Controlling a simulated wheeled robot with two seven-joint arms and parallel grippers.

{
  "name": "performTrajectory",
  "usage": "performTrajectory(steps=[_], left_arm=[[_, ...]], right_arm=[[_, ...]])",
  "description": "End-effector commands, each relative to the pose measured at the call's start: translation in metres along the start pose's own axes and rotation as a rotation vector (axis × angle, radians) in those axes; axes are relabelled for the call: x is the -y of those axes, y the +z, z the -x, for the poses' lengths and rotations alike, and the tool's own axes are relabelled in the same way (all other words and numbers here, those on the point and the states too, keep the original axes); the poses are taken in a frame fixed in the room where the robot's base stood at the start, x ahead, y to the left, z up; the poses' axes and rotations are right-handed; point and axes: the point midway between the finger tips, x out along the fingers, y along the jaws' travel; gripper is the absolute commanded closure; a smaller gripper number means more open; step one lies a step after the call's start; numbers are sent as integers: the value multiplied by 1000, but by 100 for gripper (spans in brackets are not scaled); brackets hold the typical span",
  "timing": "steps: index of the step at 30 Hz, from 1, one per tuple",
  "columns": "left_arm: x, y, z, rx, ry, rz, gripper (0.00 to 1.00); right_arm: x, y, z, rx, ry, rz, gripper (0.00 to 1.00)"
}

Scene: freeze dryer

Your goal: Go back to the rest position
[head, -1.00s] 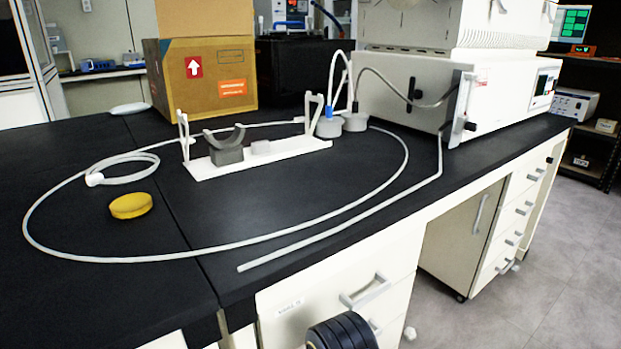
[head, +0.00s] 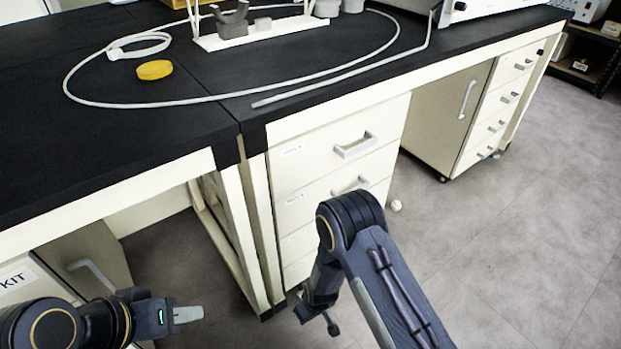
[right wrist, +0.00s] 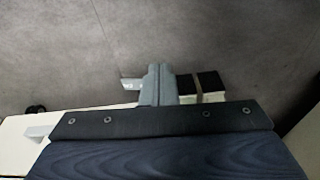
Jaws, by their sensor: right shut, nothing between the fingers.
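My left gripper (head: 190,314) is at the lower left of the head view, in front of and below the bench edge. Its grey fingers show side-on, so I cannot tell whether they are open or shut; nothing shows at their tips. My right arm reaches down in front of the drawers, with its right gripper (head: 331,326) low beside them and partly hidden by the arm. In the right wrist view, the right gripper (right wrist: 159,70) has its fingers together with nothing between them. Both grippers are clear of the bench top.
The black bench top (head: 100,140) carries a looped white hose (head: 180,104), a yellow disc (head: 154,70) and a white stand (head: 265,32). White drawers (head: 325,165) stand close behind my right arm. Open grey floor (head: 530,220) lies to the right.

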Motion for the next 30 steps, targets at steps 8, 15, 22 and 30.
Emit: performTrajectory(steps=[8, 15, 22, 30], left_arm=[[0, 0, 0, -1, 0, 0, 64], [0, 0, 0, -1, 0, 0, 64], [0, 0, 0, -1, 0, 0, 64], [0, 0, 0, -1, 0, 0, 64]], right_arm=[[-17, -22, 53, -33, -37, -91, 100], [-42, -37, 132, -82, -90, -211, 100], [-77, -26, 253, -163, -165, -368, 100], [-95, 36, 376, -267, -219, -508, 100]])
